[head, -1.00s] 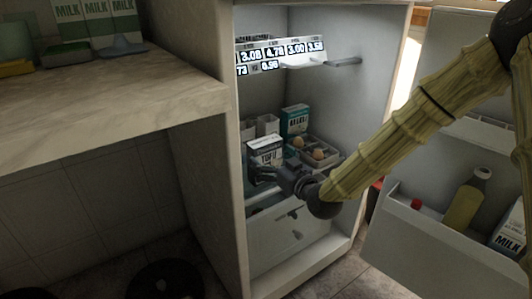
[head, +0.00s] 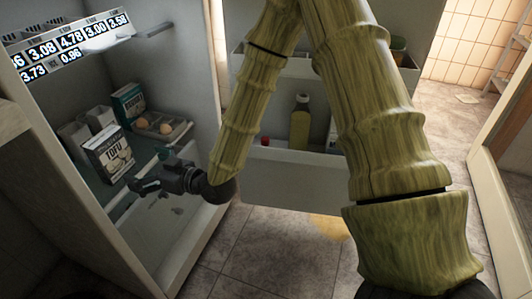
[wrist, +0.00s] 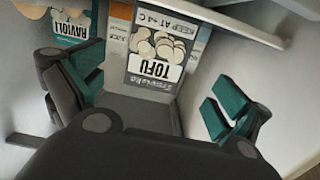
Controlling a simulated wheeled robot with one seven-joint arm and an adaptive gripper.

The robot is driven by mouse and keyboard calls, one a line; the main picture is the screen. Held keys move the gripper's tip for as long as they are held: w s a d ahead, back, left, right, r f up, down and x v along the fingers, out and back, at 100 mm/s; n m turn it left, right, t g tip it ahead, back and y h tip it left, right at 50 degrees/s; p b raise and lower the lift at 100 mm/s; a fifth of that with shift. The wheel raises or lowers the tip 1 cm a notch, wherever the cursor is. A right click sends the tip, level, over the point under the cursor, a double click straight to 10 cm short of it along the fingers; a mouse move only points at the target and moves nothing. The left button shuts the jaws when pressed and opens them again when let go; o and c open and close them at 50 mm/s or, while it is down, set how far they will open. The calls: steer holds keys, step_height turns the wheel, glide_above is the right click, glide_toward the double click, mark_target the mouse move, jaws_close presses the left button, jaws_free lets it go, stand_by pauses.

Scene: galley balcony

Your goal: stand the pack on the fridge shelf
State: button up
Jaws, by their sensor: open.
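The tofu pack (head: 107,155), white and dark with a TOFU label, stands upright on the fridge shelf (head: 128,198), near its front. My gripper (head: 146,186) is just in front of the pack and a little lower in the head view, with nothing in its jaws. In the wrist view the tofu pack (wrist: 155,50) appears upside down, beyond and between the spread teal-padded fingers of my gripper (wrist: 153,88). A gap shows between the pack and the fingers there. The pack's back is hidden.
A teal ravioli box (head: 128,102) and an egg tray (head: 165,138) are behind and right of the pack. Pale containers (head: 75,132) stand to its left. A price rail (head: 65,48) is above. The open fridge door (head: 300,165) holds a bottle (head: 300,122).

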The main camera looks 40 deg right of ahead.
steer(key=s+d+f+m+g+h, duration=0.1)
steer(key=s+d+f+g+h, duration=0.1)
steer(key=s+f, duration=0.45)
steer(key=s+d+f+m+g+h, duration=0.1)
steer(key=s+f+g, duration=0.15)
steer(key=f, duration=0.75)
steer(key=s+d+f+m+g+h, duration=0.1)
steer(key=s+d+f+g+h, duration=0.1)
steer(key=s+f, duration=0.5)
steer(key=s+d+f+m+g+h, duration=0.2)
steer(key=s+d+f+g, duration=0.2)
steer(key=s+f, duration=0.3)
steer(key=s+d+f+m+g+h, duration=0.1)
steer(key=s+d+f, duration=0.5)
steer(key=s, duration=1)
step_height(320, 180, down, 2)
steer(key=g+h, duration=0.1)
steer(key=g, duration=0.1)
steer(key=shift+s+d+m+g+h, duration=0.2)
steer(key=shift+m+g+h, duration=0.1)
steer(key=shift+m+g, duration=0.1)
